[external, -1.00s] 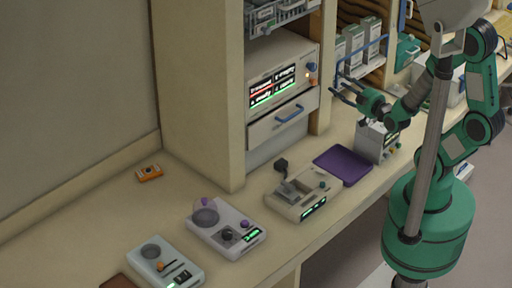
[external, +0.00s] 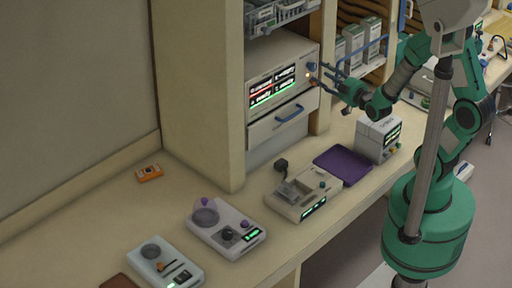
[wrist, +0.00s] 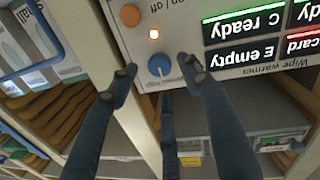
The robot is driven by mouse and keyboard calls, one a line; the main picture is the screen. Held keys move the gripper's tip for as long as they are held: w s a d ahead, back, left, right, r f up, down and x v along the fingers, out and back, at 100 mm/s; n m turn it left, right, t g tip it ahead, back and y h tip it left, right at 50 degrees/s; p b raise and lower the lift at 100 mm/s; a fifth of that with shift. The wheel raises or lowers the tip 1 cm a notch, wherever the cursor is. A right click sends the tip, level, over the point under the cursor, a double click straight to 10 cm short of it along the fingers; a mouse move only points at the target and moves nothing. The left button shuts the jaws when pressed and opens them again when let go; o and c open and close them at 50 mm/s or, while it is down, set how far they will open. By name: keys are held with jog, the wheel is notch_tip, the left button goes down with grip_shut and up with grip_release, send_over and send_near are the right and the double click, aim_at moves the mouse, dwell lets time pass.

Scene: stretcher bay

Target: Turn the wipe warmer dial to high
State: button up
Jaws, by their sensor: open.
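The wipe warmer (external: 283,72) is a white box with a lit display on the cabinet shelf. The wrist view shows its front panel (wrist: 185,75) upside down, with the "Wipe warmer" label. My gripper (external: 318,76) is at the right end of the warmer's front. In the wrist view its open fingers (wrist: 158,73) are spread to either side of the dial, with a third finger below. I cannot tell whether they touch it. The dial's setting is not readable.
An orange button (wrist: 130,15) labelled on/off is near the lamp. A drawer with a blue handle (external: 290,114) is under the warmer. White boxes (external: 355,45) stand on the shelf to the right. A purple tray (external: 343,165) and several devices occupy the counter below.

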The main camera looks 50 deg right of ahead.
aim_at(314, 69)
jog(key=shift+w+d, duration=0.15)
jog(key=shift+w, duration=1.05)
jog(key=shift+w+d, duration=0.1)
jog(key=shift+w, duration=1.05)
jog(key=c, duration=1.1)
jog(key=shift+m+b, duration=0.4)
jog(key=shift+b, duration=0.05)
jog(key=m+b, duration=0.3)
jog(key=shift+d+r+m+g+y+b, duration=0.1)
jog(key=shift+m+g+y+b, duration=0.3)
jog(key=shift+m+b, duration=1.7)
